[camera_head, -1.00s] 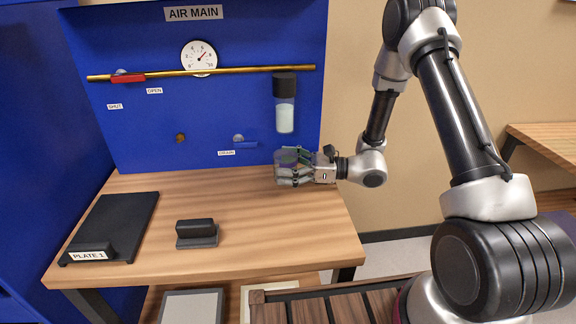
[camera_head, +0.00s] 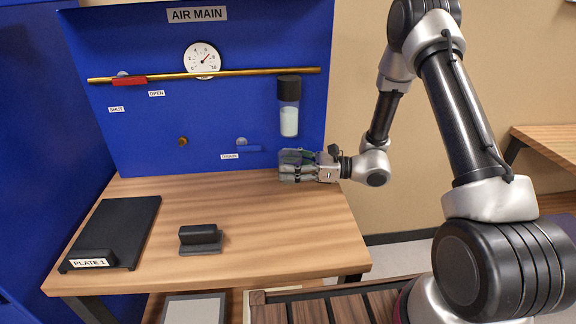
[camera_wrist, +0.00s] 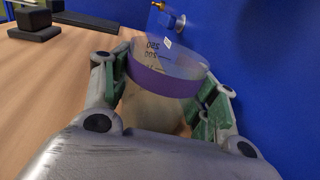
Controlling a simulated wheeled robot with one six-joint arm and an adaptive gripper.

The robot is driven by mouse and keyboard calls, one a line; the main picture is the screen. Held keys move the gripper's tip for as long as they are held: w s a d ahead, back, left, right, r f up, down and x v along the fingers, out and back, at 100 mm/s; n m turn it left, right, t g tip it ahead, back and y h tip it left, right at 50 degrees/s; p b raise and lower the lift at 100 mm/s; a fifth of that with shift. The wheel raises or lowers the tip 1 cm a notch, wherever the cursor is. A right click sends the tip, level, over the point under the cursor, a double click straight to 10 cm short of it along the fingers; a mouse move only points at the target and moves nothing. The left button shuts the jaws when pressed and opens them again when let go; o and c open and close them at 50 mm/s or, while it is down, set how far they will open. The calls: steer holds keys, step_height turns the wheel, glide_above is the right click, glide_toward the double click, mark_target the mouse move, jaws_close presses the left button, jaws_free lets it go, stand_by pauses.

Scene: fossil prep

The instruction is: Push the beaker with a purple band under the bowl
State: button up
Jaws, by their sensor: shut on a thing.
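The clear beaker (camera_wrist: 160,55) has a purple band (camera_wrist: 165,84) and dark volume marks. In the wrist view it sits between the two fingers of my gripper (camera_wrist: 165,88), which is shut on it. In the head view my gripper (camera_head: 296,168) is low over the back right of the table, and its fingers mostly hide the beaker (camera_head: 290,155). The bowl (camera_head: 289,120) is a clear cylinder with pale liquid and a black cap, hanging from the brass pipe on the blue panel. The beaker shows below the bowl in the head view; I cannot tell how well they line up in depth.
The blue panel (camera_head: 210,130) stands close behind my gripper, with a drain valve (camera_head: 248,148) left of the bowl. A black block (camera_head: 200,238) and a black plate (camera_head: 128,222) lie on the wooden table (camera_head: 270,235).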

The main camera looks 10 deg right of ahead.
steer(key=o, duration=1.1)
steer(key=shift+d, duration=0.1)
steer(key=v, duration=1.1)
steer(key=shift+s+d, duration=0.2)
steer(key=shift+d, duration=0.15)
